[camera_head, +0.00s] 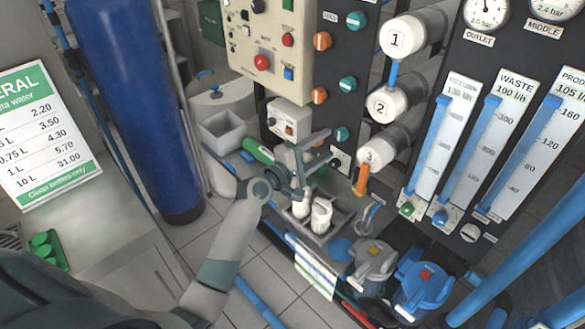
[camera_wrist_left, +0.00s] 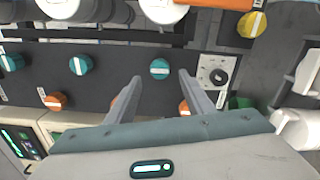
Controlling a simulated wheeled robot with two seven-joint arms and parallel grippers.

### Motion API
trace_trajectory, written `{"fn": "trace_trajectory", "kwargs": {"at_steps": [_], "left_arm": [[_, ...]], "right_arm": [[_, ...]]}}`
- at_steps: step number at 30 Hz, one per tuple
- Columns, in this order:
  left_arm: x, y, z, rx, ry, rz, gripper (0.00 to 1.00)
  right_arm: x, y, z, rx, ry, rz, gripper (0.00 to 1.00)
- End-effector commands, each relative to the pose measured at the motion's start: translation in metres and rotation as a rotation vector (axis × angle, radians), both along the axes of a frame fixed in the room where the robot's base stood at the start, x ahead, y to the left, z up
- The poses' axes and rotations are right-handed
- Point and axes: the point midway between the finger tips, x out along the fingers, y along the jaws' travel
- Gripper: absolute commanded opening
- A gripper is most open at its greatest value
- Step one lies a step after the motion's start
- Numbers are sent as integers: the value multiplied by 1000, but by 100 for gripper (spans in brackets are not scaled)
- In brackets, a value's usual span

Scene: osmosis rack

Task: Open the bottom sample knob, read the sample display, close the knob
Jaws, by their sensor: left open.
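The bottom teal knob (camera_head: 342,134) is on the dark panel, lowest in its column. In the left wrist view this teal knob (camera_wrist_left: 160,69) sits just beyond and between my fingertips, with no visible contact. My left gripper (camera_head: 330,146) is open in front of the panel's lower end; its two spread fingers also show in the left wrist view (camera_wrist_left: 158,82). An orange knob (camera_wrist_left: 183,106) is partly hidden by one finger. My right gripper is not in view.
More teal and orange knobs (camera_head: 348,83) line the panel above. White numbered cylinders (camera_head: 370,157) and an orange handle (camera_head: 361,180) are close at the right. A tray (camera_head: 336,229) with white containers (camera_head: 321,216) is below my gripper. A grey bin (camera_head: 222,131) stands left.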

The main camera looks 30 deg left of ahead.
Motion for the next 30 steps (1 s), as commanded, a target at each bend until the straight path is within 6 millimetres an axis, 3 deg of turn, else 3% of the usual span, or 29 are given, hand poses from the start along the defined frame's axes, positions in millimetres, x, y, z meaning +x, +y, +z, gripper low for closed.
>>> {"fn": "trace_trajectory", "kwargs": {"at_steps": [9, 15, 21, 30], "left_arm": [[-63, 23, -4, 3, 1, 1, 48], [-94, 34, -3, 2, 1, 0, 48], [-109, 40, -1, -1, 0, 0, 48], [-111, 40, 0, -1, 0, 0, 48]], "right_arm": [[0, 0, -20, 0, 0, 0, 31], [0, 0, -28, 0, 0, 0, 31], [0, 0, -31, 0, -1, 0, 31], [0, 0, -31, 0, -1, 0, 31]]}}
